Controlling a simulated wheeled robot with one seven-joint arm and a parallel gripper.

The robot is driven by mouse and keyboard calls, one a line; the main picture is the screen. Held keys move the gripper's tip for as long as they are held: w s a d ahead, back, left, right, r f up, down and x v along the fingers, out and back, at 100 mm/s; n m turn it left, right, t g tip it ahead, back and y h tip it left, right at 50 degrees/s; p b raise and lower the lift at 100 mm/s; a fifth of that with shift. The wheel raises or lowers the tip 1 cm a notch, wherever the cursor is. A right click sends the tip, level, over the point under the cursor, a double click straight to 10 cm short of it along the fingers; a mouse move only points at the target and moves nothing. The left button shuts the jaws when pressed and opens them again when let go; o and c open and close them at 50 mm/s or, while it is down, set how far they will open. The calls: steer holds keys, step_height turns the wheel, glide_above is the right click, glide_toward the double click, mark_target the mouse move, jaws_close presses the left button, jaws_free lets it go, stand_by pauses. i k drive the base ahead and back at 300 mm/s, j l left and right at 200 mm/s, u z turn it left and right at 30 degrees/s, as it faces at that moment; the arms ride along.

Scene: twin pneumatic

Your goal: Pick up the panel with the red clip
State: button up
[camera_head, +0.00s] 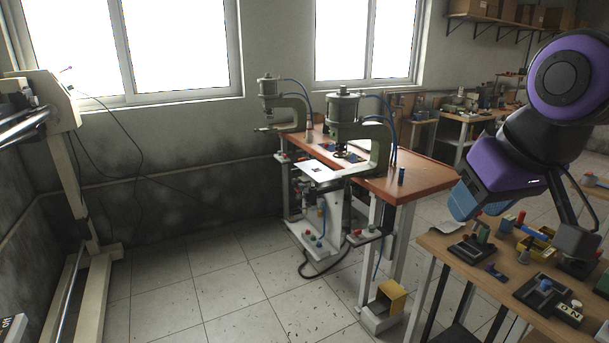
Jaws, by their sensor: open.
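My gripper (577,243) is at the right edge, a dark grey block hanging low over the wooden bench (440,246). It is open and its fingers are hard to make out. A small upright red piece (520,219) stands on the bench, left of my gripper and next to a yellow bin. I cannot tell whether it is the red clip or whether a panel is under it. Dark flat boards with blocks on them lie at the bench's left (468,250) and front (545,296). I cannot clearly identify the panel.
A yellow bin (535,247) stands on the bench near my gripper, with several small parts around. Two presses, one at the front (343,110) and one behind (267,90), stand on a red-brown table (410,183).

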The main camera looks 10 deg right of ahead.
mark_target(331, 145)
steer(key=i+j+u, duration=0.25)
steer(key=i, duration=0.35)
steer(key=i+u, duration=0.25)
steer(key=i, duration=0.4)
steer(key=i+u, duration=0.2)
steer(key=i, duration=0.7)
steer(key=i+l+u, duration=0.25)
steer(key=i, duration=0.65)
steer(key=i+z, duration=0.2)
steer(key=i, duration=0.25)
steer(key=i+z, duration=0.25)
steer(key=i, duration=0.2)
steer(key=i+j+z, duration=0.2)
steer(key=i, duration=0.2)
steer(key=i+j+z, duration=0.25)
steer(key=i, duration=0.2)
steer(key=i+z, duration=0.7)
steer(key=z, duration=0.15)
steer(key=i+j+z, duration=0.15)
steer(key=i+z, duration=0.25)
steer(key=i+j+z, duration=0.25)
steer(key=z, duration=0.2)
steer(key=i+j+z, duration=0.25)
steer(key=j+z, duration=0.15)
